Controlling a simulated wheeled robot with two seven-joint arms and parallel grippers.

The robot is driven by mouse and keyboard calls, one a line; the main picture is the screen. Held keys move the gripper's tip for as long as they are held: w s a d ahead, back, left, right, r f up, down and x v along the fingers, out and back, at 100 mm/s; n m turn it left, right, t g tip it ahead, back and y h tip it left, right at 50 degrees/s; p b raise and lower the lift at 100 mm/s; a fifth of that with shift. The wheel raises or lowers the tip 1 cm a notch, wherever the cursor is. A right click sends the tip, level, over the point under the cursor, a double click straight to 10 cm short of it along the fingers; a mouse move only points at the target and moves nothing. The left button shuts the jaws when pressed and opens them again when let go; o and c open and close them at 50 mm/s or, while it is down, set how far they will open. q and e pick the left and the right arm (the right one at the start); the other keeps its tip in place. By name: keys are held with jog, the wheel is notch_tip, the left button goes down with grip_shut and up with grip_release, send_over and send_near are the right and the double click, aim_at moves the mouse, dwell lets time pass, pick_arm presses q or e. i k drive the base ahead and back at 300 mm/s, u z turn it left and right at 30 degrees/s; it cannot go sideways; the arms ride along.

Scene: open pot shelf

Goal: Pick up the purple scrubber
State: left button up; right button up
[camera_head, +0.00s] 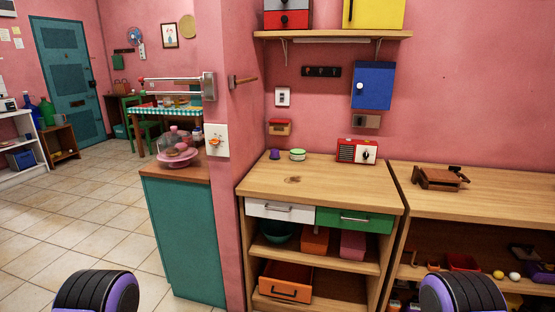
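A small purple object (274,154), which looks like the purple scrubber, sits at the back left of the wooden counter (330,188), near the pink wall. It is too small in view to make out its shape well. A small round green and white item (297,155) sits just to its right. Neither of my grippers shows. Only black and purple parts of my own arms appear at the bottom left and bottom right edges.
A red and white radio-like box (357,151) stands at the counter's back right. The counter's front is clear. Below are a white drawer (282,210), a green drawer (354,219) and open shelves. A wall shelf (333,35) hangs above. A teal cabinet (183,240) stands left, past a pink wall end.

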aim_at(275, 155)
jog(key=z, duration=1.75)
jog(key=i, duration=0.95)
jog(key=u, duration=0.05)
